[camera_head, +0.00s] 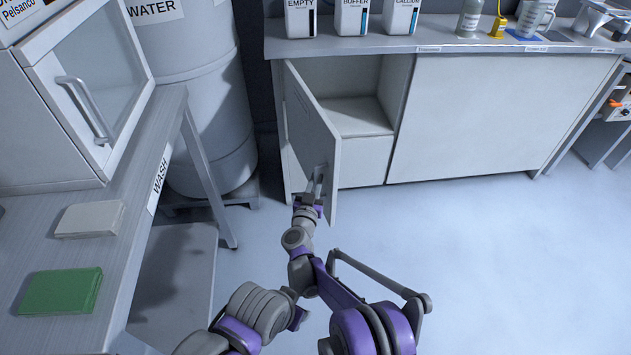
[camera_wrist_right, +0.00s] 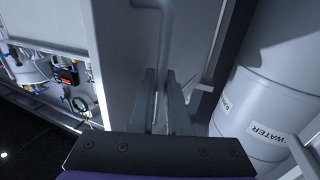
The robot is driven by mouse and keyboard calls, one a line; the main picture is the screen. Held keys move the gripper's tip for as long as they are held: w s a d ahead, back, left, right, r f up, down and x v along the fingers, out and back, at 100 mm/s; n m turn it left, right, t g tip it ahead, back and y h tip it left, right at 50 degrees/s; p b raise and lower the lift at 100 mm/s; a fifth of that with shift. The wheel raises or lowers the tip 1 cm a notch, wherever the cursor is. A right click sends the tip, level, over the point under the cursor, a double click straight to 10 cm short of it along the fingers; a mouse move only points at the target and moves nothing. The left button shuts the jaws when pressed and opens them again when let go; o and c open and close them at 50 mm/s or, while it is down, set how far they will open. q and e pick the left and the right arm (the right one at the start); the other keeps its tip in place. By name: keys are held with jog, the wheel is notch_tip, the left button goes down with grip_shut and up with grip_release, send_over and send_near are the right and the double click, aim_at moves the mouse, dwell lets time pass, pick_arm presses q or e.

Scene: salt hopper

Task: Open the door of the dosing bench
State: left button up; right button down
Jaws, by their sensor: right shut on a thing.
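The dosing bench (camera_head: 470,125) stands at the back with a grey worktop. Its left door (camera_head: 312,135) is swung partly open toward me, and an inner shelf shows behind it. My right gripper (camera_head: 316,182) is at the free edge side of the door, low in the head view. In the right wrist view its fingers (camera_wrist_right: 162,100) are shut around the grey bar handle (camera_wrist_right: 166,45) on the door panel (camera_wrist_right: 125,50). The handle is mostly hidden by the gripper in the head view. My left gripper is not in view.
A white water drum (camera_head: 205,100) stands left of the door. A wash bench (camera_head: 110,190) with a glass-fronted cabinet (camera_head: 100,75), a green pad (camera_head: 60,291) and a pale block (camera_head: 90,219) fills the left side. Containers line the worktop. The floor (camera_head: 480,260) at right is clear.

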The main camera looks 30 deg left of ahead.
jog(key=shift+d+f, duration=0.15)
jog(key=shift+d, duration=0.05)
jog(key=c, duration=1.2)
grip_release()
jog(key=shift+o, duration=0.2)
jog(key=p, duration=0.2)
send_near(322, 144)
jog(key=x, duration=0.4)
jog(key=shift+w+a+f, duration=0.15)
